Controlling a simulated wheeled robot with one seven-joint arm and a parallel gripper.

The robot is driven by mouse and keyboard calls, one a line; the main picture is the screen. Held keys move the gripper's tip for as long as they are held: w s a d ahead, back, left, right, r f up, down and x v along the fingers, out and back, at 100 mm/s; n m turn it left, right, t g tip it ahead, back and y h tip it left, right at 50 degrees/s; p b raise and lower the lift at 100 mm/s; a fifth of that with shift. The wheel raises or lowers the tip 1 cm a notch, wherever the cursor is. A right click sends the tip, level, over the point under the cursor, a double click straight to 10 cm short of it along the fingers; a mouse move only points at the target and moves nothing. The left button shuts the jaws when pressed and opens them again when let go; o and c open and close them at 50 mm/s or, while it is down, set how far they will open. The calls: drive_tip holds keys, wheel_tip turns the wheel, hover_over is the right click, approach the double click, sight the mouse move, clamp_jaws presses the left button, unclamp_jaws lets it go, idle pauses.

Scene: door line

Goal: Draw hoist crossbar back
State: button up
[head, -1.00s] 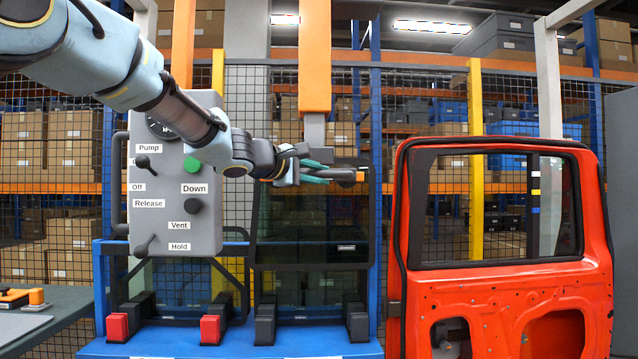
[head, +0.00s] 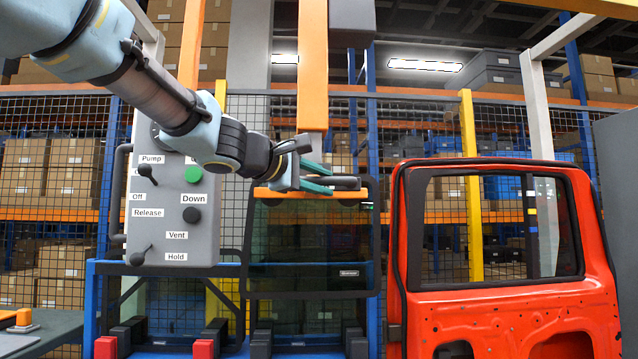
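The hoist crossbar (head: 275,192) is an orange horizontal bar with dark round pads below it. It lies across the upper part of a dark glass pane (head: 300,240) in the head view. I cannot tell whether the pads touch the glass. A dark bar (head: 347,183) lies just above and in front of the crossbar. My gripper (head: 331,182), with teal fingers, comes in from the left at this dark bar. The fingers are a little apart, and the bar's left part is hidden behind or between them. I cannot tell whether they hold it.
A grey control panel (head: 172,232) with knobs hangs left of the glass. An orange post (head: 313,65) hangs above my gripper. A red door shell (head: 400,250) stands close on the right. A blue stand (head: 90,300) holds several black and red blocks below. A mesh fence lies behind.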

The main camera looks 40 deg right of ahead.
drive_tip(key=shift+o, duration=1.3)
drive_tip(key=shift+w, duration=0.15)
drive_tip(key=a+r+b, duration=0.1)
drive_tip(key=a+b, duration=0.1)
drive_tip(key=a, duration=0.8)
drive_tip(key=shift+s+a+r, duration=0.3)
drive_tip(key=shift+s+a, duration=0.05)
drive_tip(key=shift+s, duration=0.1)
drive_tip(key=w+a+f+t+y+p, duration=0.1)
drive_tip(key=w+a+f+y, duration=0.3)
drive_tip(key=f, duration=0.4)
drive_tip(key=w+a+f+t+y+p, duration=0.1)
drive_tip(key=w+a+f+y, duration=0.1)
drive_tip(key=w+a+f, duration=0.35)
drive_tip(key=w+a+f+t+y+p, duration=0.1)
drive_tip(key=w+a+f+y+p, duration=0.15)
drive_tip(key=a+f, duration=0.55)
drive_tip(key=s+a+f+m+g+y+p, duration=0.1)
drive_tip(key=a+f+y, duration=0.3)
drive_tip(key=a+f, duration=0.5)
drive_tip(key=s+a+f+m+g+y+p, duration=0.1)
drive_tip(key=s+a+f+m+y+p, duration=0.1)
drive_tip(key=a+f, duration=0.8)
drive_tip(key=s+a+y, duration=0.1)
drive_tip(key=s+a, duration=0.1)
drive_tip(key=a, duration=0.3)
drive_tip(key=shift+s+a+m+g+y, duration=0.2)
drive_tip(key=shift+s+m+g+y, duration=0.1)
drive_tip(key=shift+m+g+y, duration=0.1)
